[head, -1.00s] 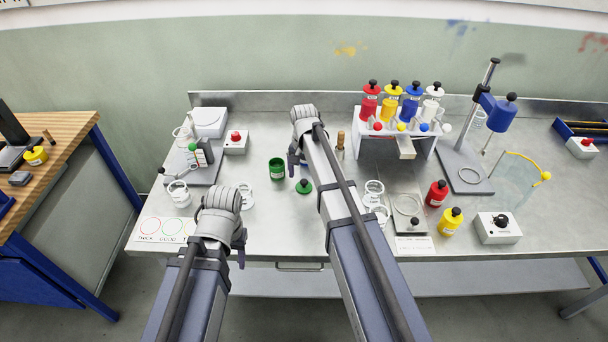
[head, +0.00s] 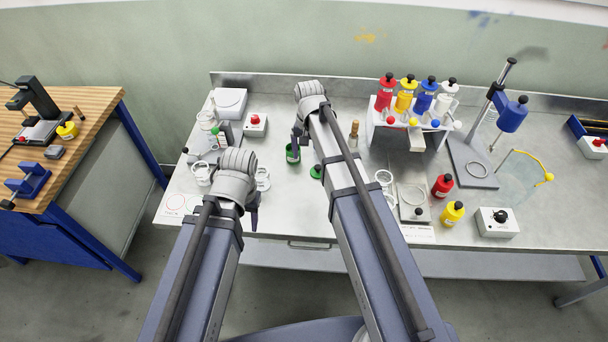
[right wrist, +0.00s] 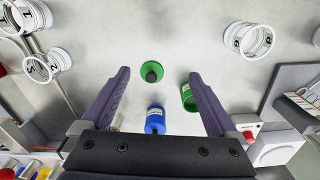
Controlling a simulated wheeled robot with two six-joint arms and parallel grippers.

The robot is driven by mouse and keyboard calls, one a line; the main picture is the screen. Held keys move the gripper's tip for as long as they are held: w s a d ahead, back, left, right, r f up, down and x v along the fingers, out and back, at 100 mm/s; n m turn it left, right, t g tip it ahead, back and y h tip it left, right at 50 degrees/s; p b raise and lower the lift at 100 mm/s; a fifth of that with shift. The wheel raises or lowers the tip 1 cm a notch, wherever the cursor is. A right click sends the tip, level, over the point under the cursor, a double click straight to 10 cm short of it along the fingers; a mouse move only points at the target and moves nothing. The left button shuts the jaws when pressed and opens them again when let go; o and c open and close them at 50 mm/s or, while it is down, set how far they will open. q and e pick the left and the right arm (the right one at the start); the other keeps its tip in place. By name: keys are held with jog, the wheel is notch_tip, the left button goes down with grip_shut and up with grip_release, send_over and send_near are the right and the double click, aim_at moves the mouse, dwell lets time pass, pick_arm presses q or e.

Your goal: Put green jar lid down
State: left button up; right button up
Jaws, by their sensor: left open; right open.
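The green jar lid (right wrist: 152,69), a green disc with a black knob, lies knob up on the steel bench. In the head view the lid (head: 316,172) is partly covered by my right arm. The open green jar (right wrist: 188,97) stands beside it, apart from it; it also shows in the head view (head: 292,153). My right gripper (right wrist: 158,74) is open and empty, with the lid and a blue jar (right wrist: 155,119) seen between its fingers. My left gripper (head: 254,196) is open over the bench's front left part; its fingers are mostly hidden by its wrist.
White ring-like cups (right wrist: 248,40) stand on both sides. A white box with a red button (head: 255,125) is at the back left. A rack (head: 409,129) with coloured bottles, a red jar (head: 442,186) and a yellow jar (head: 452,213) are to the right.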

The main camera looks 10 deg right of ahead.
jog(key=s+a+n, duration=0.4)
jog(key=s, duration=0.6)
jog(key=s+a+n+h, duration=0.1)
jog(key=s+a+n, duration=0.4)
jog(key=s, duration=0.4)
jog(key=shift+s+a, duration=0.15)
jog(key=shift+s, duration=0.25)
jog(key=shift+f+b, duration=0.2)
jog(key=shift+b, duration=0.1)
